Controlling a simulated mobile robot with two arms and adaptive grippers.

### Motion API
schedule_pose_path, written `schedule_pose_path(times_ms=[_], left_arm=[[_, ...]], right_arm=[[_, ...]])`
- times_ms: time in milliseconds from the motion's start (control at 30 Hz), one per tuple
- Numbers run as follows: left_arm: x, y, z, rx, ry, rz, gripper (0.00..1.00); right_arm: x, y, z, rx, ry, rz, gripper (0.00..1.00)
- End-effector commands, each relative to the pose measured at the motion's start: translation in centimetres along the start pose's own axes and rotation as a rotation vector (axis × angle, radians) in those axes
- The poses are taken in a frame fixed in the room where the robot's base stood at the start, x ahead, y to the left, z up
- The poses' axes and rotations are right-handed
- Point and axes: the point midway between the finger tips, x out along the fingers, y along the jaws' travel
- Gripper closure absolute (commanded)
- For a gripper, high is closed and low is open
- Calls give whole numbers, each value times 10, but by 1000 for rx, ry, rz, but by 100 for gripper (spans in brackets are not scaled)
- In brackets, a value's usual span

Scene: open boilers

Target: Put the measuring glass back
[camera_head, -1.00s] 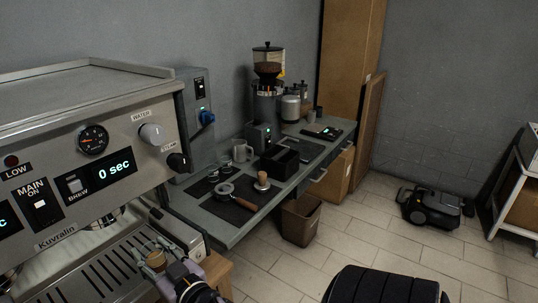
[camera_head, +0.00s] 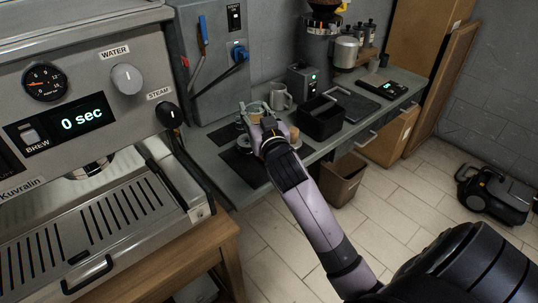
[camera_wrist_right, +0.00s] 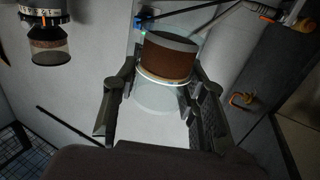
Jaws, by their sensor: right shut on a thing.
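The measuring glass (camera_wrist_right: 160,97) is a small clear cup with a brown and tan part at its top in the right wrist view. My right gripper (camera_wrist_right: 158,108) is shut on it, with one finger on each side. In the head view my right gripper (camera_head: 262,128) is over the left part of the grey counter, and the glass (camera_head: 255,110) shows only in part beyond the fingers. I cannot tell whether the glass touches the counter. My left gripper is not in view.
A grey mug (camera_head: 281,97) and a black open box (camera_head: 321,118) stand close to the right of my gripper. The espresso machine (camera_head: 85,150) fills the left. A wooden-topped tamper (camera_head: 294,134) is beside my wrist. A bin (camera_head: 346,180) stands below the counter.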

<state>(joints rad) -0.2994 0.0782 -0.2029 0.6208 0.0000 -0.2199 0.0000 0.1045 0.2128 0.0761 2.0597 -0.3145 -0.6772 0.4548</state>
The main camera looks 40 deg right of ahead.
Motion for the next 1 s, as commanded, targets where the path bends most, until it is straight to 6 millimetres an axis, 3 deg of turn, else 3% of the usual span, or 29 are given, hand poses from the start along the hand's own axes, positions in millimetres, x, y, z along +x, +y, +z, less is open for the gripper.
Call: schedule_pose_path(times_ms=[100,400,667,900,1000], left_arm=[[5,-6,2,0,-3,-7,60],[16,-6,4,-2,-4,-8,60],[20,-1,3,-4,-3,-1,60],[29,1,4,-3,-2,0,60],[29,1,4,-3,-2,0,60]], right_arm=[[0,0,38,0,-8,1,95],[0,0,113,2,-4,1,95],[0,0,139,1,-1,1,95],[0,0,174,2,-2,1,95],[0,0,178,1,1,-1,95]])
